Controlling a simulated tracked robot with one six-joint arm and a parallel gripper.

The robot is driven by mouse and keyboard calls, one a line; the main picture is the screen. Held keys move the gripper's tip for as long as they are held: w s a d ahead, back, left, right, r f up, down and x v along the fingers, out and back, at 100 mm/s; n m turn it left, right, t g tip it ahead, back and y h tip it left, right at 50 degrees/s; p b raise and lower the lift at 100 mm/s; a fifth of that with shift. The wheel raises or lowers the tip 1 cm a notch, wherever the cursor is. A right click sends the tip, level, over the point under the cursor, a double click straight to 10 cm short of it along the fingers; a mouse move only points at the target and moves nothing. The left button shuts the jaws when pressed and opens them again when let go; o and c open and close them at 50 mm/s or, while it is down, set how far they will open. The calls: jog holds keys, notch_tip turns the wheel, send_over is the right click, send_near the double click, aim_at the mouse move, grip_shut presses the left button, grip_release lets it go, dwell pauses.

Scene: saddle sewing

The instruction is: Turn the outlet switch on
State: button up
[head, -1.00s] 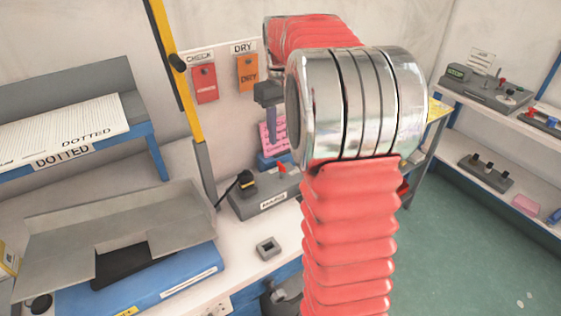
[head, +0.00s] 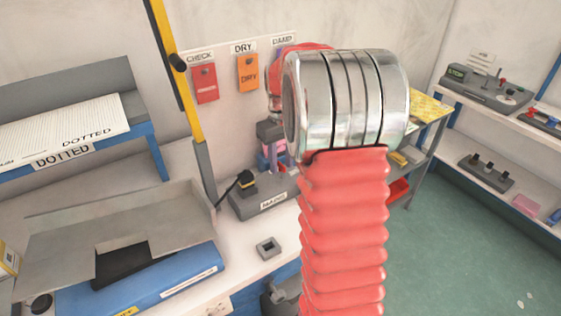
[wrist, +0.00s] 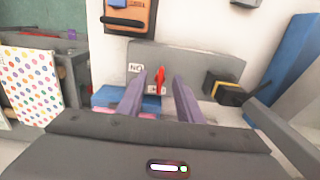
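The outlet box (head: 250,208) is a grey block with a label on its front, on the white bench in the head view. A black and yellow plug (head: 245,180) sits on its left part. In the wrist view, the red switch lever (wrist: 159,80) stands up from the grey box (wrist: 190,62), beside a small label that reads "NO" in the picture. The plug shows to the right there (wrist: 226,91). My gripper (wrist: 159,77) is open, with its two purple fingers apart and the lever between them in the picture. Whether the fingertips touch it cannot be told.
A yellow post (head: 178,75) rises left of the box. A small grey square ring (head: 267,248) lies on the bench in front. Red and orange cards (head: 204,83) hang on the wall behind. A polka-dot cloth (wrist: 30,85) hangs left in the wrist view.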

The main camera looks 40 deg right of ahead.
grip_shut()
jog(key=shift+a, duration=0.1)
